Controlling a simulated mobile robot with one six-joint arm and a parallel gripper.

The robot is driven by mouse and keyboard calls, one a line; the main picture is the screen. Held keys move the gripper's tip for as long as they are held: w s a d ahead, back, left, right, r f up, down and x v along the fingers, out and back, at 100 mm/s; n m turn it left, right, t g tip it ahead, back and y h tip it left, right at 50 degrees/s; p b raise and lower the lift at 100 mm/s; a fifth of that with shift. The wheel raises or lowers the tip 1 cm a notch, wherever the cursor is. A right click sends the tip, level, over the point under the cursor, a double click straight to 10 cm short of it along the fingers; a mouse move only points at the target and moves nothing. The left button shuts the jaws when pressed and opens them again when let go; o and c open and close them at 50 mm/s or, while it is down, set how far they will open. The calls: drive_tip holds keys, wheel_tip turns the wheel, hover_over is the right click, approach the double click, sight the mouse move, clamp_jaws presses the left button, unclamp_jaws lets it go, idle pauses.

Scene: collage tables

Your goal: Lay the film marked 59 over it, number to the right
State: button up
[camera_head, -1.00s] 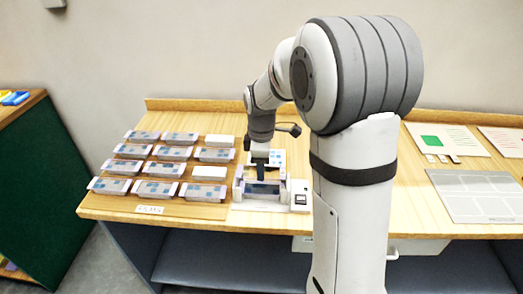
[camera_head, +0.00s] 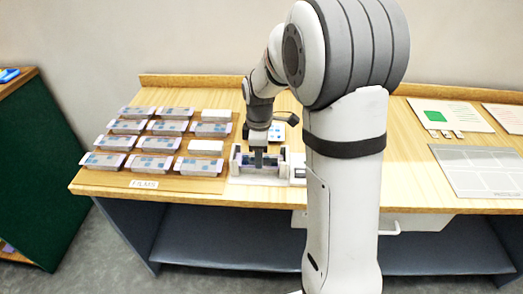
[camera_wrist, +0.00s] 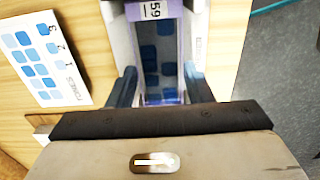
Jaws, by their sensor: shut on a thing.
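The film marked 59 (camera_wrist: 160,62) is a clear strip with purple edges and blue patches. It lies between the walls of a pale holder (camera_wrist: 118,32) in the wrist view. Its number label is at the top of that view, which is the holder's right end in the head view. My gripper (camera_wrist: 160,78) is shut on the film, one blue-grey finger at each long side. In the head view, my gripper (camera_head: 258,163) points down into the holder (camera_head: 236,170). Whether the film touches what is under it cannot be seen.
A white card with blue patches and numbers (camera_wrist: 40,60) lies just behind the holder. Rows of other films on blocks (camera_head: 155,144) stand to the left, behind a FILMS label (camera_head: 143,184).

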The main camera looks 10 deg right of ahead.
drive_tip(key=o, duration=1)
wheel_tip(320, 180, up, 8)
drive_tip(key=shift+f+p, duration=0.15)
drive_tip(key=shift+p, duration=0.25)
drive_tip(key=shift+s, duration=0.1)
